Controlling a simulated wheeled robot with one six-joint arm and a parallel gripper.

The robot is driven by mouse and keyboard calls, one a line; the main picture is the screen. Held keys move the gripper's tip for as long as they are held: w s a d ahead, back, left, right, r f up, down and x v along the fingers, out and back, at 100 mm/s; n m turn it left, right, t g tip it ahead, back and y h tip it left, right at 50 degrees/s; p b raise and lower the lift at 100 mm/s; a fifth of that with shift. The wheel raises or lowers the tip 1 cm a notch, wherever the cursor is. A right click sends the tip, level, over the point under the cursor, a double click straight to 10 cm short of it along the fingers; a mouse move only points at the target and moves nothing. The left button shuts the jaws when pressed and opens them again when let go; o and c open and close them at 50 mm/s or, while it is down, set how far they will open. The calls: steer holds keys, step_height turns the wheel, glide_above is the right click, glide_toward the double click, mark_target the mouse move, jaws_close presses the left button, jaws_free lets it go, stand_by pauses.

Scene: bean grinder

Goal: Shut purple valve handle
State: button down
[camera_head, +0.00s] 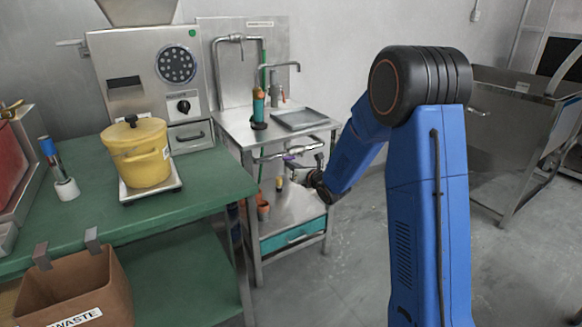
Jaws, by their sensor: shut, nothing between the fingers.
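The purple valve handle (289,157) is a small purple spot on the pipework under the steel sink stand's top. My blue arm reaches down to the stand from the right. My gripper (300,169) is at the front of the stand, just right of and slightly below the purple handle. It is shut with nothing held. The fingers are small and dark here, partly lost against the pipes and my wrist. I cannot tell whether they touch the handle, nor how far the handle is turned.
The sink stand (226,118) has a lower shelf with a teal drawer (292,235). A green table (200,190) at left holds a yellow pot (140,158). A brown waste bin (75,285) is in front. A steel cart (505,125) stands at right. The floor between is clear.

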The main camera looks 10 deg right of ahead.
steer(key=shift+r, duration=0.1)
steer(key=w+d+r+m+y, duration=0.1)
steer(key=d+r+m, duration=0.2)
steer(key=r+m, duration=0.3)
steer(key=m, duration=0.3)
steer(key=shift+d+r+m+y, duration=0.2)
steer(key=shift+r+m+y, duration=0.15)
steer(key=shift+m+y, duration=0.05)
stand_by(0.5)
steer(key=shift+d, duration=0.1)
steer(key=shift+w, duration=0.1)
stand_by(0.6)
